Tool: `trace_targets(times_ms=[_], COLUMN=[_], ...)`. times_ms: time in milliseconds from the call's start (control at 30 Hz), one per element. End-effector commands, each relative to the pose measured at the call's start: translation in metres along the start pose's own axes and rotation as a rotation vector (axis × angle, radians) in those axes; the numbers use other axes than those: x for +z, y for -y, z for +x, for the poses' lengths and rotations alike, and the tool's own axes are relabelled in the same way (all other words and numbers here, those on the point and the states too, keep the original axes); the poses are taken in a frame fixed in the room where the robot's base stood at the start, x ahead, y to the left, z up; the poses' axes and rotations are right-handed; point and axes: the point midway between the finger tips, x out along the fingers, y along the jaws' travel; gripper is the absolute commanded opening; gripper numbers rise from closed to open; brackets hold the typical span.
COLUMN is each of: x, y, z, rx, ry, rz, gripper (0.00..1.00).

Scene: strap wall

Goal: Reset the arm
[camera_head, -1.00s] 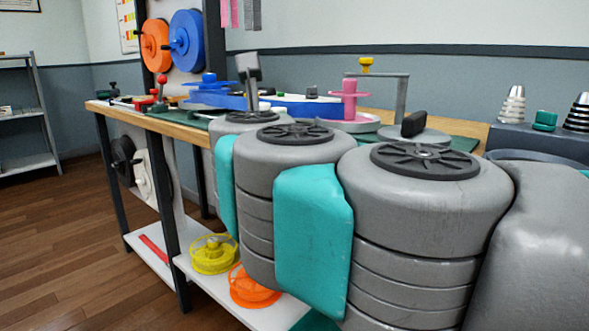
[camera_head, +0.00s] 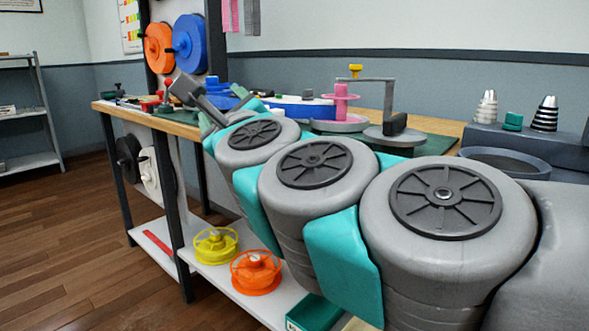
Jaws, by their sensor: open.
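My arm crosses the right and middle of the view, its grey and teal links running from the lower right up toward the workbench (camera_head: 178,126). My gripper (camera_head: 186,90) shows as dark grey parts at the far end of the arm, tilted up to the left over the left part of the bench. It is open, and I see nothing held in it. Its fingertips are small and partly hidden by my arm.
Orange (camera_head: 158,48) and blue (camera_head: 189,43) spools hang on a panel behind the bench. A pink spool holder (camera_head: 341,101) and grey stand (camera_head: 390,100) are on top. Yellow (camera_head: 215,246) and orange (camera_head: 257,272) reels sit on the lower shelf. The wooden floor at left is clear.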

Motion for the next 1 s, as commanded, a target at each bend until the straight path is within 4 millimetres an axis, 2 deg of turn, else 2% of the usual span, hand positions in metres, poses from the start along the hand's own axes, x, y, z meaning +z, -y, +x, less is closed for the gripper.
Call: trace_targets(times_ms=[67,133,233,367,467,600,667,700,767,800,900,1000], x=[0.003,-0.002,-0.023,-0.072,-0.123,-0.199,-0.227,-0.245,-0.268,-0.282,-0.306,-0.319], y=[-0.009,-0.027,-0.059,-0.094,-0.115,-0.129,-0.129,-0.128,-0.124,-0.121,-0.111,-0.101], z=[-0.001,-0.006,-0.017,-0.042,-0.073,-0.134,-0.164,-0.186,-0.22,-0.243,-0.3,-0.347], rx=[0.064,0.151,0.299,0.524,0.731,1.057,1.196,1.292,1.434,1.528,1.741,1.908], ry=[0.03,0.06,0.09,0.111,0.119,0.134,0.143,0.152,0.167,0.18,0.217,0.257], rz=[-0.168,-0.353,-0.618,-0.938,-1.151,-1.364,-1.421,-1.448,-1.471,-1.475,-1.454,-1.403], gripper=[0.66,0.66,0.66,0.66,0.66,0.66,0.66,0.66,0.66,0.66,0.66,0.66])
